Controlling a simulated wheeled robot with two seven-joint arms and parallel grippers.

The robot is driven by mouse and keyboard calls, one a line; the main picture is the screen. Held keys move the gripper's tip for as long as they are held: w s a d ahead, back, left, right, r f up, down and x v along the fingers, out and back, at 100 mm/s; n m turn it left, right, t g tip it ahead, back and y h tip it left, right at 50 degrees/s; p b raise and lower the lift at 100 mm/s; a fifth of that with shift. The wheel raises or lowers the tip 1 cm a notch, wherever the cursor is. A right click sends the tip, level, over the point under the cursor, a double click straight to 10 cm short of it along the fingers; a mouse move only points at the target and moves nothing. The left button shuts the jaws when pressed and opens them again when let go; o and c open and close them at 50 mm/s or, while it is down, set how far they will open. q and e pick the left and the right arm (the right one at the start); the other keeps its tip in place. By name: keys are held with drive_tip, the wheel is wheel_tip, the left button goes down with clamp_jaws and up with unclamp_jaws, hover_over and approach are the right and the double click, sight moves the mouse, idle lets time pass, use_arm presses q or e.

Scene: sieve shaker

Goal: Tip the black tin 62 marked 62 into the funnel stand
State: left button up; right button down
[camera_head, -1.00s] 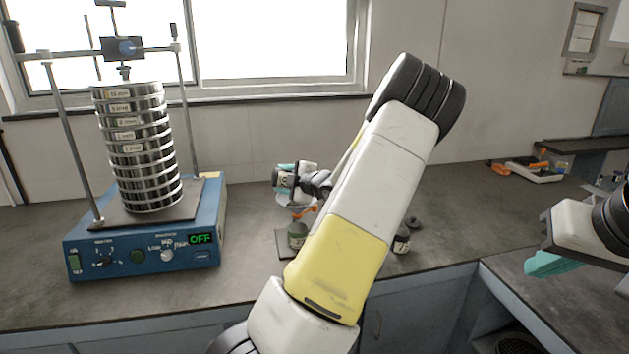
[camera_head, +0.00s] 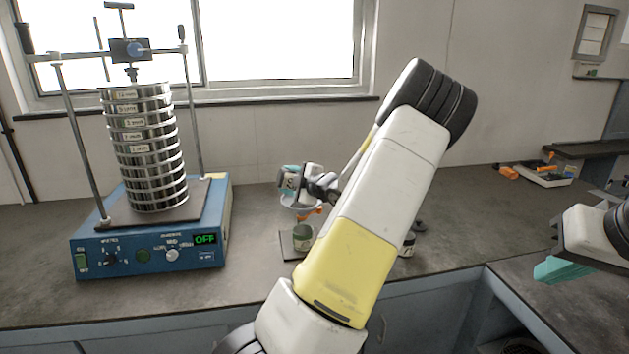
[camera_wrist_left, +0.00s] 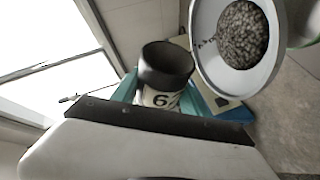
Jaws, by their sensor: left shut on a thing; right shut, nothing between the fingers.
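The black tin 62 (camera_head: 288,182) is held on its side at the funnel stand, level with the funnel's top. In the left wrist view the tin (camera_wrist_left: 166,66) shows a dark open mouth and a label with a 6, the rest cut off. My left gripper (camera_head: 291,179) is shut on it, teal fingers at its sides. The funnel (camera_head: 299,202) sits just below. In the left wrist view the funnel (camera_wrist_left: 208,70) holds a heap of grey grains (camera_wrist_left: 241,34), with dark specks between mouth and heap. My right gripper (camera_head: 556,268) is shut and empty at the right.
A green-grey jar (camera_head: 302,238) stands under the funnel on the stand's base (camera_head: 287,246). A dark jar (camera_head: 407,244) is partly hidden behind my left arm. The blue sieve shaker (camera_head: 150,245), reading OFF, stands left. A tray with orange items (camera_head: 545,174) lies far right.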

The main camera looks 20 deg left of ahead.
idle(0.4)
use_arm(q)
drive_tip(key=shift+s+a+f+n+h, duration=0.1)
drive_tip(key=shift+s+a+n+h, duration=0.15)
drive_tip(key=shift+n+h, duration=0.2)
drive_tip(key=shift+s+a+f+n+h, duration=0.1)
drive_tip(key=shift+a+n+h, duration=0.25)
drive_tip(key=shift+n, duration=0.2)
drive_tip(key=shift+d+f+n+h, duration=0.1)
drive_tip(key=shift+n+h, duration=0.2)
drive_tip(key=shift+s+a+f+n+t+h, duration=0.15)
drive_tip(key=shift+a+n+t+h, duration=0.1)
drive_tip(key=shift+n+h, duration=0.2)
drive_tip(key=shift+s+a+r+n+t+h, duration=0.15)
drive_tip(key=shift+n+t+h, duration=0.1)
drive_tip(key=shift+n+h, duration=0.15)
drive_tip(key=shift+f+n+h, duration=0.15)
drive_tip(key=shift+n+h, duration=0.1)
drive_tip(key=shift+n, duration=0.1)
drive_tip(key=shift+w+d+f, duration=0.1)
drive_tip(key=shift+h, duration=0.3)
